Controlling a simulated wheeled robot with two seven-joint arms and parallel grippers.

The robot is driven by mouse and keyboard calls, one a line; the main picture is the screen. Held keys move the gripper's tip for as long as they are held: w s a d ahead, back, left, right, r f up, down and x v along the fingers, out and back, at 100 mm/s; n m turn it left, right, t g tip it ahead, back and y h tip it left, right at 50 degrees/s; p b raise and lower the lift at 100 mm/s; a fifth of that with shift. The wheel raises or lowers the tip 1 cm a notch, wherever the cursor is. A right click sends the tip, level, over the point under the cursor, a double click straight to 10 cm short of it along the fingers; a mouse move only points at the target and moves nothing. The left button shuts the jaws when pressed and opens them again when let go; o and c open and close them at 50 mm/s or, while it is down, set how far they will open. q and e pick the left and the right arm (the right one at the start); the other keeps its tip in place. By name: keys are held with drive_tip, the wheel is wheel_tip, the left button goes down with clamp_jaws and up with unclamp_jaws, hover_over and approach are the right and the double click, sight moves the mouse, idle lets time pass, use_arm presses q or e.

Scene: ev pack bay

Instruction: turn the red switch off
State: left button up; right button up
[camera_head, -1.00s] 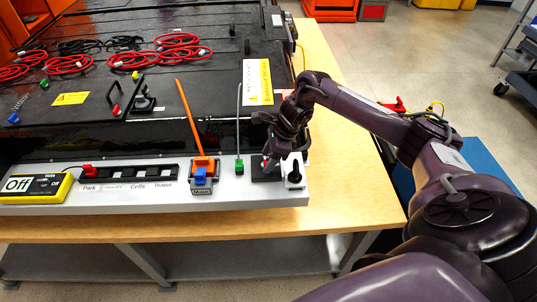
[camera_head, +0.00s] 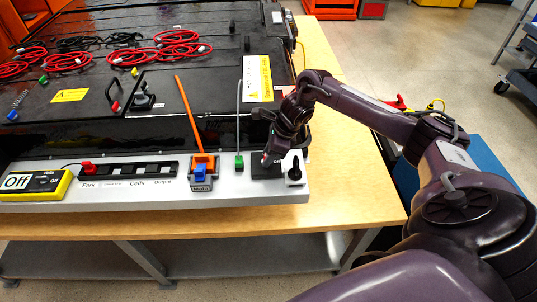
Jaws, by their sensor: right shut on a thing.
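The red switch (camera_head: 265,157) shows only as a small red and white bit on a dark plate (camera_head: 266,171) near the right end of the grey panel. My right gripper (camera_head: 270,155) is over that plate and shut on the switch. The fingers hide most of the switch, so its exact position is hard to tell. Part of a white label shows just right of the fingers. My left gripper is not in view.
A black knob on a white plate (camera_head: 295,172) stands close right of the gripper. Left of it are a green plug (camera_head: 239,162) and an orange lever (camera_head: 189,115) above a blue part. A yellow meter (camera_head: 35,185) reads "Off". The black pack (camera_head: 190,70) lies behind.

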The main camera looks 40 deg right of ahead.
drive_tip(key=m+t+h+b, duration=0.1)
drive_tip(key=m, duration=0.3)
drive_tip(key=shift+s+a, duration=0.1)
drive_tip(key=shift+s, duration=0.05)
drive_tip(key=shift+a+r+m+h+b, duration=0.1)
drive_tip(key=shift+m+h+b, duration=0.25)
drive_tip(key=shift+m, duration=0.65)
drive_tip(key=shift+a+m+t+h, duration=0.1)
drive_tip(key=shift+m+t+h, duration=0.25)
drive_tip(key=shift+m, duration=0.65)
drive_tip(key=shift+a+r+m+h+p, duration=0.1)
drive_tip(key=shift+m+h+p, duration=0.3)
drive_tip(key=shift+m, duration=0.4)
drive_tip(key=m+h+p, duration=0.1)
drive_tip(key=m, duration=0.1)
drive_tip(key=shift+a+r+m+p, duration=0.1)
drive_tip(key=shift+m+p, duration=0.2)
drive_tip(key=shift+m, duration=0.1)
drive_tip(key=m+h+p, duration=0.1)
drive_tip(key=m+p, duration=0.1)
drive_tip(key=m, duration=0.1)
drive_tip(key=shift+a+p, duration=0.1)
drive_tip(key=shift+p, duration=0.2)
drive_tip(key=shift+m+h+p, duration=0.3)
drive_tip(key=shift+m, duration=0.3)
